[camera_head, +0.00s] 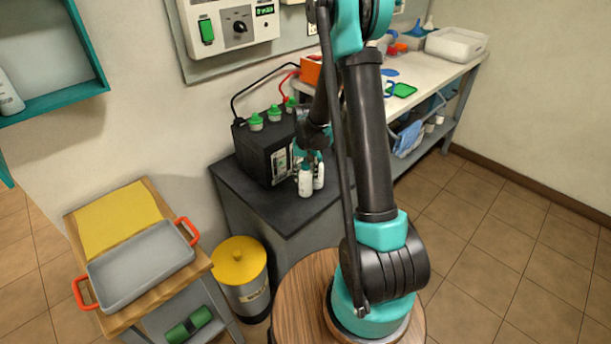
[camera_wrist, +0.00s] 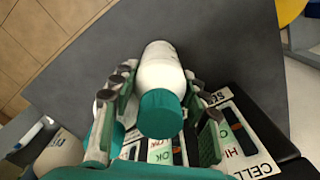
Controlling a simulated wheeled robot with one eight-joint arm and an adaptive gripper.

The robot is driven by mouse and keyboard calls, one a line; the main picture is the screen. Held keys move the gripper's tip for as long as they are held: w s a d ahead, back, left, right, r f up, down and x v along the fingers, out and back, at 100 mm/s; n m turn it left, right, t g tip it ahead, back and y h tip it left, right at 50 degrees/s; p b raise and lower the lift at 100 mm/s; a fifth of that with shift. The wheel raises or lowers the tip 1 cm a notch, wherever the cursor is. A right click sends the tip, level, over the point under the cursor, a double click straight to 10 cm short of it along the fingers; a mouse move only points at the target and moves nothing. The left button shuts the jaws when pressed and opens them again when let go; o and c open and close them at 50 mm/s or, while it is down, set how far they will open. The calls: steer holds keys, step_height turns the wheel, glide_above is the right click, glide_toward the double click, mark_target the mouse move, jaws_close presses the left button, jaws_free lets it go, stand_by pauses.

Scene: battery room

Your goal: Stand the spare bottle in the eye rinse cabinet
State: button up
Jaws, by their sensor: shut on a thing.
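The white bottle with a teal cap (camera_wrist: 160,78) sits between the two fingers of my gripper (camera_wrist: 158,98) in the wrist view, and the fingers are shut on it. In the head view my gripper (camera_head: 309,152) is low over the dark counter, beside the black battery. Two white bottles (camera_head: 305,181) show just below it, close together; I cannot tell whether the held one touches the counter. The teal-edged cabinet (camera_head: 55,105) is on the wall at the upper left, cut off by the frame, with a white bottle (camera_head: 8,95) inside at its left.
The black battery (camera_head: 255,150) with green caps stands on the dark counter (camera_head: 240,190), close to my gripper. A wooden cart (camera_head: 195,268) with a grey tray (camera_head: 140,262) and a yellow-lidded bin (camera_head: 240,262) stand at lower left. Other pale containers (camera_wrist: 60,152) show beside the gripper.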

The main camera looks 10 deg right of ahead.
steer(key=o, duration=0.9)
steer(key=shift+f, duration=0.15)
steer(key=o, duration=0.5)
